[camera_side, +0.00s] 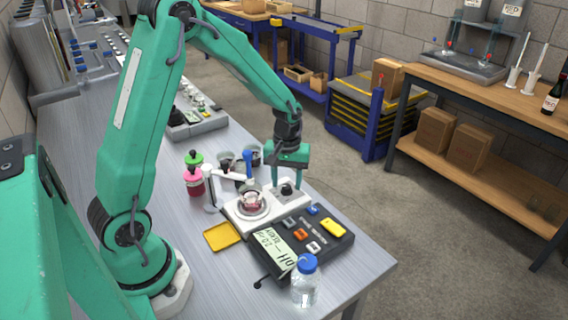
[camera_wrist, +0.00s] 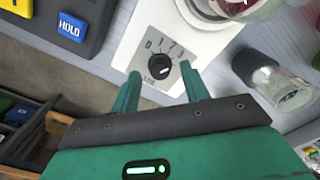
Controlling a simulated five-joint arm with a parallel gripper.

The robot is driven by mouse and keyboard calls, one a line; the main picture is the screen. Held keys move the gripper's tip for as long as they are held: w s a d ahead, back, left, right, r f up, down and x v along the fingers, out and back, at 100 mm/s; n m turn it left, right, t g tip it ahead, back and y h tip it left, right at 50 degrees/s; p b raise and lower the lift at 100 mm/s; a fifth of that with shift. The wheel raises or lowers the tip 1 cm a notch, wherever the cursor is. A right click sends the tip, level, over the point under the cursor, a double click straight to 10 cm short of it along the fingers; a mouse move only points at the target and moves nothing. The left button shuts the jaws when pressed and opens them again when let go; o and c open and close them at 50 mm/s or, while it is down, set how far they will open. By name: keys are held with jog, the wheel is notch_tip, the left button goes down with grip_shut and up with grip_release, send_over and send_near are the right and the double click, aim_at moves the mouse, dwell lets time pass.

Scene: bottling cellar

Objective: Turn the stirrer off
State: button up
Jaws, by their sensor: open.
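The stirrer (camera_side: 236,219) is a white box on the metal bench, with a beaker of reddish liquid (camera_side: 251,202) on its round plate. Its black knob (camera_side: 287,188) also shows in the wrist view (camera_wrist: 158,64), on a grey dial panel with numbers from 0 around it. A pale mark shows on the knob, but I cannot tell which number it points to. My gripper (camera_side: 289,183) is open and points down over the knob. In the wrist view, its fingers (camera_wrist: 160,77) lie on either side of the knob, apart from it; their height is unclear.
A dark pH meter (camera_side: 335,247) with coloured buttons stands right in front of the stirrer. A blue-capped bottle (camera_side: 305,284) and a yellow tray (camera_side: 221,237) are nearby. Pink and green-topped bottles (camera_side: 194,182) and a white electrode arm (camera_side: 229,176) crowd the left side.

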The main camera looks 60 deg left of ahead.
jog(key=shift+f, duration=0.45)
jog(key=c, duration=1)
